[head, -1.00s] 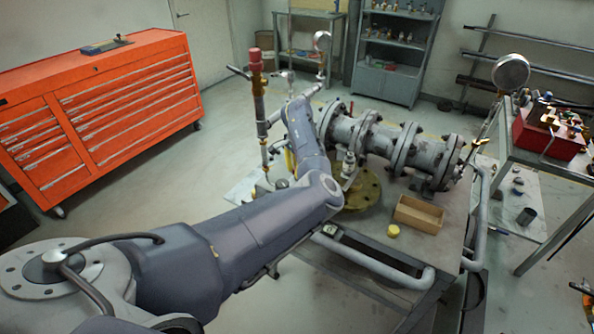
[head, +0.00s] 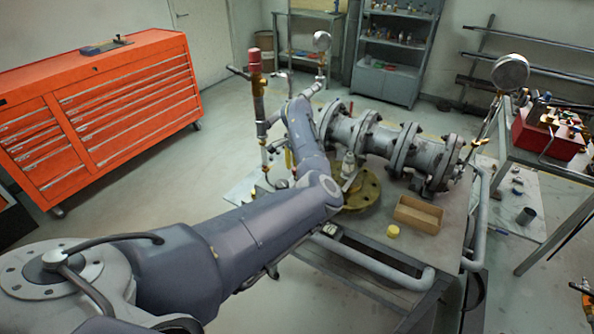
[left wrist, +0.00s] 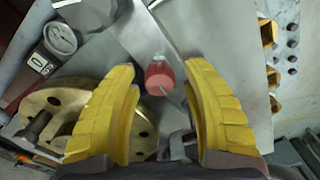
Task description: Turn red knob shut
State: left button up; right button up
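In the left wrist view a small red knob (left wrist: 158,75) shows between the two yellow fingers of my left gripper (left wrist: 162,88). The fingers are spread, with a gap on both sides of the knob, and I see no contact. In the head view my left gripper (head: 288,158) is mostly hidden behind my own arm; only a bit of yellow shows. An upright pipe with a red top (head: 255,62) stands left of my arm. I cannot tell whether this top is the same red knob. My right gripper is not in view.
The grey flanged valve pipe (head: 400,147) lies on the work table, right of my arm. A brass flange (head: 368,190), an open box (head: 418,214) and a yellow cap (head: 393,231) are nearby. A pressure gauge (left wrist: 60,38) shows in the left wrist view.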

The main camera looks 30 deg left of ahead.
pick_arm(q)
jog(key=shift+o, duration=0.2)
jog(key=shift+r, duration=0.1)
notch_tip(320, 180, up, 12)
dwell(0.6)
dwell(0.3)
